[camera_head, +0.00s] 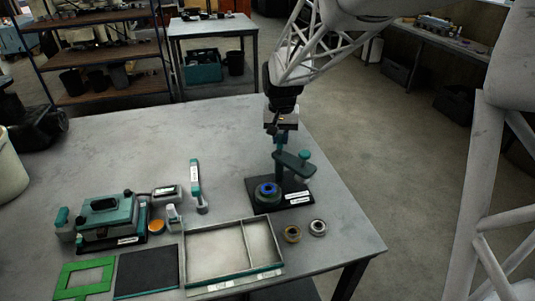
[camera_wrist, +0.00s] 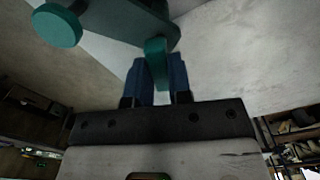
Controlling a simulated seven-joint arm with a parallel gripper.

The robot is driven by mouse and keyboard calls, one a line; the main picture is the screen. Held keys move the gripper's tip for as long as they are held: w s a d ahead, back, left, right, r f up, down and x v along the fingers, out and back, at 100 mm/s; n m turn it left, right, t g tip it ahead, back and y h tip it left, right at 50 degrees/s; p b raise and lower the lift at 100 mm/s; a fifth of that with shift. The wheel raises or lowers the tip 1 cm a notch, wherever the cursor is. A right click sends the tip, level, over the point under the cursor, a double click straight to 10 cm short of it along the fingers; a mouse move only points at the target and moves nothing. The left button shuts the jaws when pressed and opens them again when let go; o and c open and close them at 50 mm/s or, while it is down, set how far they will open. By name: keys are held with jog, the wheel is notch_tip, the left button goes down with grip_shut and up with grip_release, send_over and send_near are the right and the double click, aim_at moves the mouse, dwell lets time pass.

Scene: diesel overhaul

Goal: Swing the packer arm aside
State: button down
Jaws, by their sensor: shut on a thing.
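The packer stand has a black base (camera_head: 294,199) on the near right part of the table, with an upright post and a green packer arm (camera_head: 293,161). In the head view the arm reaches toward the right, with a round green knob (camera_head: 304,155) at its right end. A round green holder with a blue ring (camera_head: 267,191) sits on the left of the base, clear of the arm's end. My gripper (camera_head: 274,131) is above the stand. In the wrist view, its blue fingers (camera_wrist: 157,78) are shut on a green upright tab (camera_wrist: 156,60) of the arm.
A divided tray (camera_head: 233,221), a brass ring (camera_head: 292,233) and a steel ring (camera_head: 318,227) lie in front of the stand. A green fixture (camera_head: 107,217) and small tools stand left. The table's right edge is close; the far tabletop is clear.

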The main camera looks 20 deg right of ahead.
jog(key=n, duration=0.2)
jog(key=shift+n, duration=0.3)
jog(key=c, duration=1)
grip_release()
jog(key=shift+c, duration=0.2)
jog(key=shift+r, duration=0.1)
jog(key=shift+r, duration=2.65)
jog(key=shift+r, duration=0.15)
jog(key=shift+r, duration=1.85)
jog(key=shift+s, duration=0.15)
